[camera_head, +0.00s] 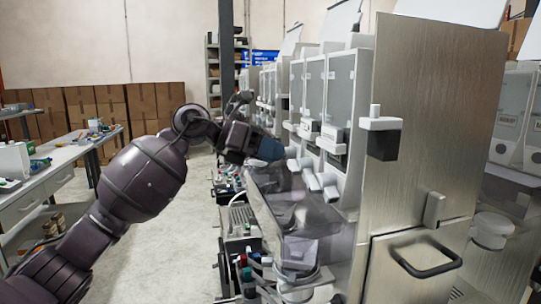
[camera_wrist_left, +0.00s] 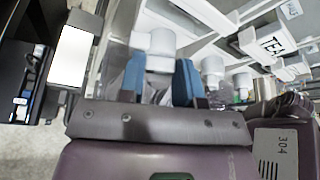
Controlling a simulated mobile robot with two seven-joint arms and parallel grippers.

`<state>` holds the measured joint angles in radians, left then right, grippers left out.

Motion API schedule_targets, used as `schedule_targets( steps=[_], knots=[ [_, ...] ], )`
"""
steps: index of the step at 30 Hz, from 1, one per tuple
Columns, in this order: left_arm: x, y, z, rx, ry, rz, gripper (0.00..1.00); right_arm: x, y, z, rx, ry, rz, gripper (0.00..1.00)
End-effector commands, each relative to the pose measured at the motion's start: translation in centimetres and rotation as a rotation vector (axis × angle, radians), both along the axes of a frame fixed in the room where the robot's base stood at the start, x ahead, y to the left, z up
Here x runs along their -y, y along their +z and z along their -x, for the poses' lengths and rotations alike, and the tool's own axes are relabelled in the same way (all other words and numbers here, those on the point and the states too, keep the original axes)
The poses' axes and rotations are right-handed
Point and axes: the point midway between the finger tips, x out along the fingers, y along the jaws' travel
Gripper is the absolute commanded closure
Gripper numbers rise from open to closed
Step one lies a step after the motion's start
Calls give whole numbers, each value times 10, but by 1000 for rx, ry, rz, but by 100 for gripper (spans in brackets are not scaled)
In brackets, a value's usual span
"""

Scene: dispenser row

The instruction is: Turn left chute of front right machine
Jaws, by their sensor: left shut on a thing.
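The front right machine (camera_head: 348,95) is a tall dispenser with grey hopper windows and a brushed steel side panel. Several white chutes stick out below the hoppers, including one in the middle (camera_head: 312,181) and one nearer me (camera_head: 329,187). My left gripper (camera_head: 272,150) is at the far left end of this chute row. The gripper hides much of this chute in the head view. My right gripper is not in view.
A workbench (camera_head: 65,160) stands at the left, with cardboard boxes (camera_head: 90,108) behind. Open floor lies between bench and machines.

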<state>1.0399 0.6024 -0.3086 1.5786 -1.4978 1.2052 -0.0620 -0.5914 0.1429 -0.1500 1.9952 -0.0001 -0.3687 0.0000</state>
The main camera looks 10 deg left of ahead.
Motion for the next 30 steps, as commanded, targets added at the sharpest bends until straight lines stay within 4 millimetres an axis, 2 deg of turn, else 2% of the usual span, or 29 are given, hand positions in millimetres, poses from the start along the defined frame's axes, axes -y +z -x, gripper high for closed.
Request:
schedule_targets(
  steps=[15, 22, 30],
  knots=[
    [0, -1, 2, 337, 0, -142, 92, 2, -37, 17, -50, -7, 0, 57],
    [1, 0, 3, 419, 0, -175, 92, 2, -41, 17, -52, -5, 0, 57],
    [1, 1, 3, 448, 0, -186, 92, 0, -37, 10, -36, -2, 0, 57]
  ],
)
